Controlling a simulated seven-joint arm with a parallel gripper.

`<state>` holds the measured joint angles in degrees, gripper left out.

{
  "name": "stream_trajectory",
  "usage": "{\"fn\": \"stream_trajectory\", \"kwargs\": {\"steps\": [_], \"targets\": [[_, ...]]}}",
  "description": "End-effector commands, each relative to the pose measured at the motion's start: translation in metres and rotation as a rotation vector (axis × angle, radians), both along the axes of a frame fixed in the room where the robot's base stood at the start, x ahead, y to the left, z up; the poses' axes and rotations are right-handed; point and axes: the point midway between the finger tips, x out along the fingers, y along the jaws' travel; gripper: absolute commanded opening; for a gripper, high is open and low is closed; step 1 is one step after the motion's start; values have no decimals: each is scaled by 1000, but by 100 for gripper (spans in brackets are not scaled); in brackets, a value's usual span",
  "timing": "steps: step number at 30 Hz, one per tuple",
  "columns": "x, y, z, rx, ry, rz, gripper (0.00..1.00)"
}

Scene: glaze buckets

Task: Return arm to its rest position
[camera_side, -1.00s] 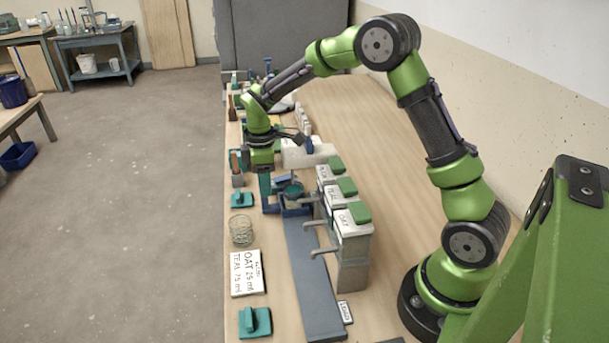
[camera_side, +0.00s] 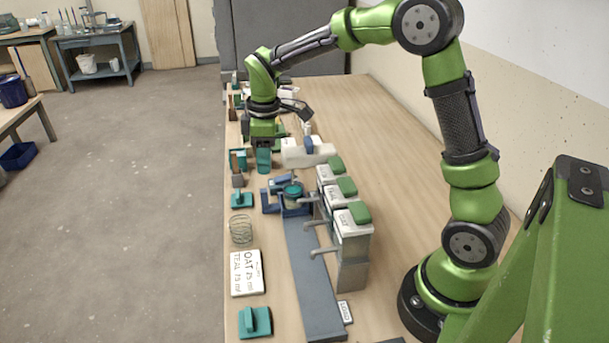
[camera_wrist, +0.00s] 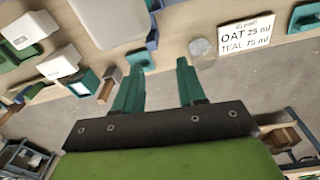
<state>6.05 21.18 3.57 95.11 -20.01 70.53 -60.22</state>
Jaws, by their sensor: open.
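My green arm reaches over the bench in the side view. My gripper (camera_side: 263,162) points down above the left part of the bench, beyond the blue holder (camera_side: 294,208). In the wrist view its two teal fingers (camera_wrist: 160,85) stand apart with nothing between them. The holder carries a small teal-topped container (camera_side: 292,189) beside the dispenser spouts. The gripper is clear of the holder and the container.
A row of dispensers with green lids (camera_side: 359,212) stands on the bench, one marked OAT. A grey rail (camera_side: 309,275) runs in front. A card (camera_side: 246,273) reads OAT 25 ml, TEAL 75 ml. The bench's right side (camera_side: 385,130) is clear.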

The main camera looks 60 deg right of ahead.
Motion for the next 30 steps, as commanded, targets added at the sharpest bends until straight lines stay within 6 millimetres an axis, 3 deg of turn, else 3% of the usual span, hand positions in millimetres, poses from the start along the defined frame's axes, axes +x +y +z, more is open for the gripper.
{"fn": "stream_trajectory", "kwargs": {"steps": [1, 6, 12, 18, 21, 30], "targets": [[-12, 5, 19, 9, -42, -54, 40], [-61, 21, 63, 80, -165, -292, 40], [-124, 38, 92, 215, -296, -572, 40], [-177, 49, 97, 380, -383, -815, 40], [-193, 52, 95, 444, -404, -897, 40], [-205, 55, 91, 504, -416, -971, 40]]}}
